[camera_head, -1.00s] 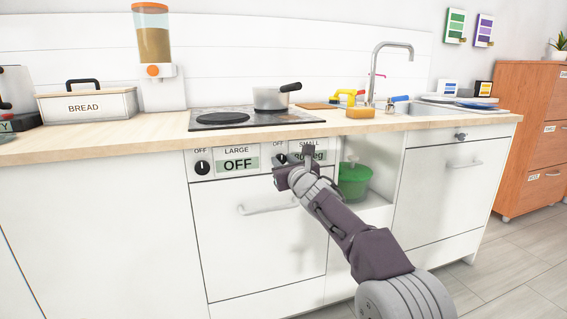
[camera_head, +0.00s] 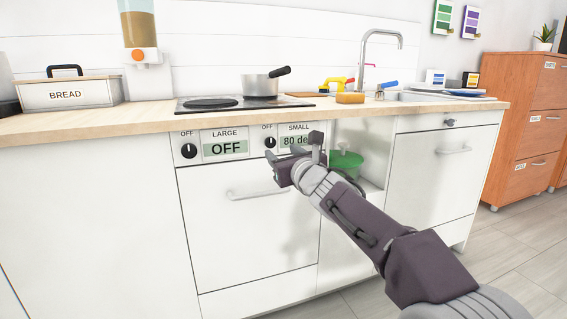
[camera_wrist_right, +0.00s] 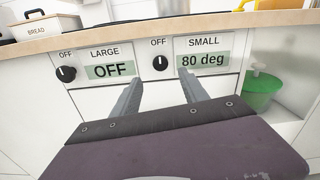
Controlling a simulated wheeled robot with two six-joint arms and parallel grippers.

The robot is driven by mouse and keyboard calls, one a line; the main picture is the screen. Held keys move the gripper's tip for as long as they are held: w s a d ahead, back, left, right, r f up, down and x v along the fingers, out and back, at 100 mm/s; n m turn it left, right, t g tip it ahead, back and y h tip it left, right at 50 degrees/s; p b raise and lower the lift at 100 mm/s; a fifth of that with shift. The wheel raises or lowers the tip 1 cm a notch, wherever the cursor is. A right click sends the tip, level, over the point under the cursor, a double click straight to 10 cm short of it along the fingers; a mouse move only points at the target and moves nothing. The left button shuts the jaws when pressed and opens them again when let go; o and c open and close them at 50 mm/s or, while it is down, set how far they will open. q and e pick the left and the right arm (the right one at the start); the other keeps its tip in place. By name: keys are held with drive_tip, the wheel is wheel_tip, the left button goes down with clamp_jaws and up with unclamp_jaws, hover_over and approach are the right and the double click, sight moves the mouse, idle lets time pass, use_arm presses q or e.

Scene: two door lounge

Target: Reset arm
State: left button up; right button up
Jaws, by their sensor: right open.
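My right gripper (camera_head: 296,150) is in front of the stove's control panel, near the small knob (camera_head: 270,142) and the small display, which reads 80 deg. In the right wrist view my right gripper (camera_wrist_right: 158,95) has its two fingers apart, with nothing between them. The small knob (camera_wrist_right: 160,62) shows just beyond the fingertips, apart from them. The large knob (camera_wrist_right: 66,73) is to the left, beside a display (camera_wrist_right: 110,70) reading OFF. My left gripper does not show.
A wooden counter (camera_head: 110,119) runs above the panel and carries a pot (camera_head: 260,86) on the hob and a bread box (camera_head: 70,94). An oven handle (camera_head: 256,194) sticks out below. A green container (camera_head: 346,164) stands in an open niche to the right.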

drive_tip(key=shift+s, duration=0.25)
